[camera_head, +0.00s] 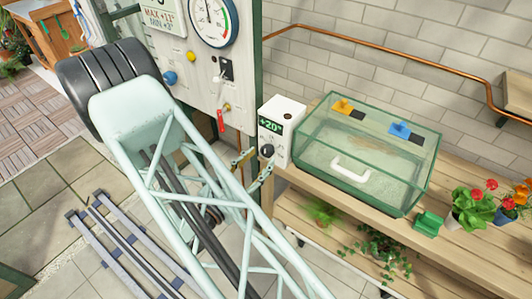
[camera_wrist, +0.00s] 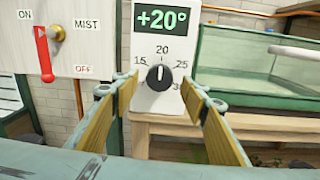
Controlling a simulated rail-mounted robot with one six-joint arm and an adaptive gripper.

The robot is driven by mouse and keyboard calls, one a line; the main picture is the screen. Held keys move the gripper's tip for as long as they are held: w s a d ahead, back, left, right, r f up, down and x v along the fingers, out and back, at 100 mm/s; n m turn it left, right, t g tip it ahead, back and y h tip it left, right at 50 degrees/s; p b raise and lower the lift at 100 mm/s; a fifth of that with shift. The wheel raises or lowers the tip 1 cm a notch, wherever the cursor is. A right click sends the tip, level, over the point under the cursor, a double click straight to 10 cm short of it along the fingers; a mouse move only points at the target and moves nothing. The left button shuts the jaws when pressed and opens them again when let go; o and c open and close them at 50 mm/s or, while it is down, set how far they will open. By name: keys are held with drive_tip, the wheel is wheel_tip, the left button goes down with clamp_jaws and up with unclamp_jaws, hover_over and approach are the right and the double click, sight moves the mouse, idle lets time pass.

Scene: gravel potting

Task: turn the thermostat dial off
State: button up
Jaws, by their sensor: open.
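The white thermostat box (camera_head: 283,128) stands at the left end of the wooden shelf, beside the glass case. Its green display reads +20° in the wrist view (camera_wrist: 162,18). The black thermostat dial (camera_wrist: 160,77) is on its front, with its white mark pointing up toward 20; 15 and 25 are printed to either side. The dial also shows in the head view (camera_head: 267,151). My gripper (camera_wrist: 160,96) is open, its two wooden-faced fingers to the left and right of the dial and nearer the camera. I see no contact with the dial.
Left of the thermostat is a white panel (camera_wrist: 75,20) with a red MIST lever (camera_wrist: 44,55) hanging near OFF. The glass case (camera_head: 365,150) stands close on the right. Potted flowers (camera_head: 475,208) are farther right on the shelf (camera_head: 400,228).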

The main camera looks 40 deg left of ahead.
sight(265, 153)
drive_tip(key=shift+w, duration=2.2)
drive_tip(key=c, duration=0.9)
